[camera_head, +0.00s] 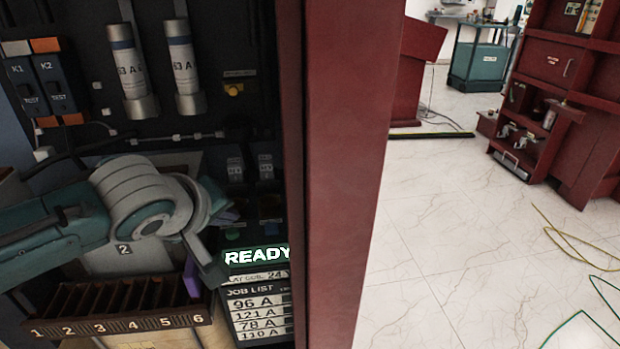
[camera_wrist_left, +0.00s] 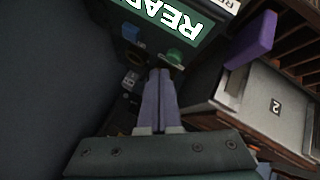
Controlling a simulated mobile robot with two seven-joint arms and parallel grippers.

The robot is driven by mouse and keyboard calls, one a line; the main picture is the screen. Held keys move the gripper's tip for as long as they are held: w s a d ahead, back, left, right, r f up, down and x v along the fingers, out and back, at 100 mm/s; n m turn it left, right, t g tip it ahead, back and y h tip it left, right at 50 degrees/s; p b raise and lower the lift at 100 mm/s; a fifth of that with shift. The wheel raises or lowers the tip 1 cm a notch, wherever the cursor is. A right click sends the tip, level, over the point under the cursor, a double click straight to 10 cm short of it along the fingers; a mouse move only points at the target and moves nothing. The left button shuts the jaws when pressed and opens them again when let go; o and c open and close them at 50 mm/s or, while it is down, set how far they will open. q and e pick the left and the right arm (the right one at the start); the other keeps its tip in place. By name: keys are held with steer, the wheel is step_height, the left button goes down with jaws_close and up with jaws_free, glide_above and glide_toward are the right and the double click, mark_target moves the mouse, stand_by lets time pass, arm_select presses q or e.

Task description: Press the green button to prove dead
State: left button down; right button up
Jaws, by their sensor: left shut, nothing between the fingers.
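The green button (camera_wrist_left: 174,57) is a small round cap on the dark panel beside the lit READY display (camera_wrist_left: 168,15) in the left wrist view. In the head view, the green button (camera_head: 232,236) is small and dim just above the READY display (camera_head: 256,257). My left gripper (camera_wrist_left: 160,72) is shut and empty, its purple fingers together. Its tips appear just short of the green button in the wrist view; whether they touch it cannot be told. In the head view, my left gripper (camera_head: 230,214) is partly hidden behind my wrist. My right gripper is out of view.
A blue button (camera_wrist_left: 130,32) sits near the green one. A purple piece (camera_head: 192,280) stands at the slotted, numbered tray (camera_head: 120,322) below my wrist. The red cabinet edge (camera_head: 340,180) rises close on the right. Open tiled floor lies beyond.

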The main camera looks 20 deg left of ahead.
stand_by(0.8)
arm_select(q)
steer(key=shift+f, duration=0.4)
steer(key=shift+f+b, duration=0.45)
steer(key=shift+b, duration=0.1)
stand_by(0.4)
stand_by(0.3)
steer(key=shift+r+p, duration=0.9)
steer(key=shift+p, duration=0.15)
step_height(320, 180, up, 5)
steer(key=p, duration=0.5)
